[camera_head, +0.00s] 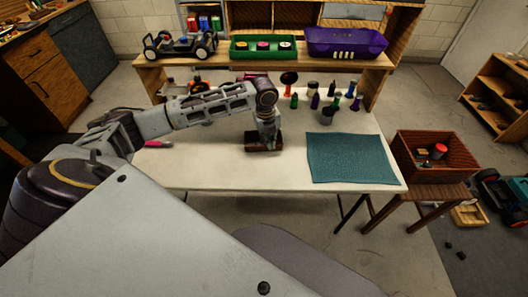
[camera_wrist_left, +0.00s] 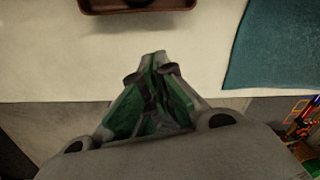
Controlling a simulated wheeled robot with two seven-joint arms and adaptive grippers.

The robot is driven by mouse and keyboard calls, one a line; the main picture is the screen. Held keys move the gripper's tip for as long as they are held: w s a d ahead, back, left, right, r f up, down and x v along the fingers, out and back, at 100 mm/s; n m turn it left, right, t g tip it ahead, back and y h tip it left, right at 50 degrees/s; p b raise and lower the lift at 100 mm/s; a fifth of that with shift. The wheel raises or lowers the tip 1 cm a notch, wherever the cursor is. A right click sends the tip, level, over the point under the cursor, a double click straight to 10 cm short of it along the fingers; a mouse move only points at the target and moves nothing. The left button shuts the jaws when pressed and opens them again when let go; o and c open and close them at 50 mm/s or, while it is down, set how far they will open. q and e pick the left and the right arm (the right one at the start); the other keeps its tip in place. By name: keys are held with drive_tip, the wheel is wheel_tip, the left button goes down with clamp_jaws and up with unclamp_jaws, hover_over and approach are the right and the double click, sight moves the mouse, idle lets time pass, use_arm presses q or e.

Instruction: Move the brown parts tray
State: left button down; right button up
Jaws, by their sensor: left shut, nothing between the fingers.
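The small brown tray (camera_head: 252,147) lies on the white worktable, left of the teal mat. Its near edge also shows at the top of the left wrist view (camera_wrist_left: 175,9), with something dark in it. My left gripper (camera_head: 269,143) reaches over from the left and hides part of the tray in the head view. In the left wrist view the fingers (camera_wrist_left: 154,62) are shut and empty, with their tips apart from the tray in the picture. The height of the tips above the table is hard to tell. My right gripper is not in view.
The teal mat (camera_head: 352,158) covers the table's right part. Several small bottles (camera_head: 326,113) stand at the back right. A shelf behind holds a car chassis (camera_head: 180,44), a green tray (camera_head: 262,56) and a purple bin (camera_head: 345,42). A brown crate (camera_head: 408,165) sits on a stool at right.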

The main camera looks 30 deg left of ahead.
use_arm(q)
drive_tip(key=shift+s+a+m+g+y, duration=0.25)
drive_tip(key=shift+s+a+m, duration=0.2)
drive_tip(key=shift+m, duration=0.55)
drive_tip(key=shift+s+a+m+g+y, duration=0.15)
drive_tip(key=shift+s+a+m+g, duration=0.25)
drive_tip(key=shift+m, duration=0.6)
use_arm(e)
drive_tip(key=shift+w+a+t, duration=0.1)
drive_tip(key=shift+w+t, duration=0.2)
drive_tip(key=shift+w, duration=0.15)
use_arm(q)
drive_tip(key=shift+d+f, duration=0.1)
wheel_tip(320, 180, down, 10)
drive_tip(key=shift+s+r, duration=0.1)
drive_tip(key=shift+r, duration=0.05)
drive_tip(key=shift+w, duration=0.3)
drive_tip(key=shift+w+a, duration=0.55)
drive_tip(key=shift+w, duration=0.2)
drive_tip(key=shift+w+a, duration=0.5)
drive_tip(key=shift+w, duration=0.2)
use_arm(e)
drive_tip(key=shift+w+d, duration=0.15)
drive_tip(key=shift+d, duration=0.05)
use_arm(q)
drive_tip(key=shift+w, duration=0.1)
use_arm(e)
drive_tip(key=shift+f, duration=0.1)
